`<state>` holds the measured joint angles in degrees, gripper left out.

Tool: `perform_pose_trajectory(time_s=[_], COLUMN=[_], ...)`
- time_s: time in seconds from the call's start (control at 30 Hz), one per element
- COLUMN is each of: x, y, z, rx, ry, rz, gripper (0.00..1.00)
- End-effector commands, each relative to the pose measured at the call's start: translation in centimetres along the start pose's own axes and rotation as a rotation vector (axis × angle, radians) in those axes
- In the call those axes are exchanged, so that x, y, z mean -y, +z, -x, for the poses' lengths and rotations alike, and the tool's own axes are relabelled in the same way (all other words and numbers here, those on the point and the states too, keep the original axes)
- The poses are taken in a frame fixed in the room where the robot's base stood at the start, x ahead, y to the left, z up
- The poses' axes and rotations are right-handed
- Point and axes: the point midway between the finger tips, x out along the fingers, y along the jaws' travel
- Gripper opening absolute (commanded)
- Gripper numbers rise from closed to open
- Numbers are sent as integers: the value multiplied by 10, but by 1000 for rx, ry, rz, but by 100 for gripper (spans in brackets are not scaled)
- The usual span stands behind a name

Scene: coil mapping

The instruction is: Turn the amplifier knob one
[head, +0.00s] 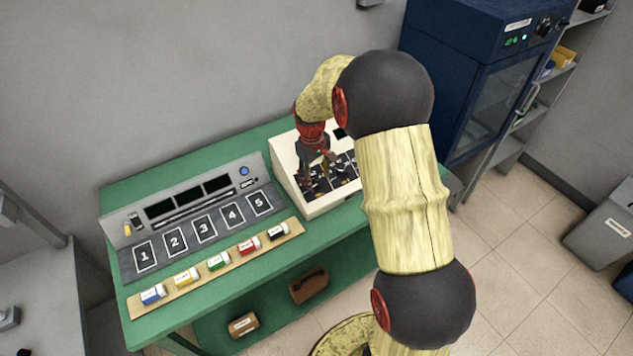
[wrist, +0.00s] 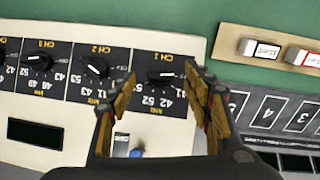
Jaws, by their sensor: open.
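The amplifier is a cream, slant-faced box (head: 290,168) at the right end of the green bench; my gripper hangs over its black panel. In the wrist view the panel appears upside down. The channel one knob (wrist: 163,76), black with a white mark, lies in the picture between my gripper's fingertips (wrist: 158,74). The fingers are open, with a gap on both sides of the knob; contact is not visible. The channel two knob (wrist: 96,68) and channel three knob (wrist: 39,60) lie to its left. In the head view my gripper (head: 318,175) partly hides the panel.
Left of the amplifier is a grey console (head: 185,205) with numbered slots one to five. A wooden strip (head: 207,265) holds several coloured labelled blocks in front. A blue button (wrist: 137,152) sits below knob one in the wrist view. A dark blue cabinet (head: 455,80) stands right.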

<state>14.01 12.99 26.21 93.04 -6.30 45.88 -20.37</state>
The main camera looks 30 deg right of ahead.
Motion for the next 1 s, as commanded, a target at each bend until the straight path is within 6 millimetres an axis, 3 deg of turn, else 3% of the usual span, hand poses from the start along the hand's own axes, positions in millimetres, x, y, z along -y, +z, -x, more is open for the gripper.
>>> perform_pose_trajectory(time_s=[0.2, 0.5, 1.0], x=[0, 0, 0], y=[0, 0, 0], z=[-20, -22, -22], rx=[1, 0, 0], ry=[0, 0, 0], rz=[0, -1, -1], gripper=[50, 50, 22])
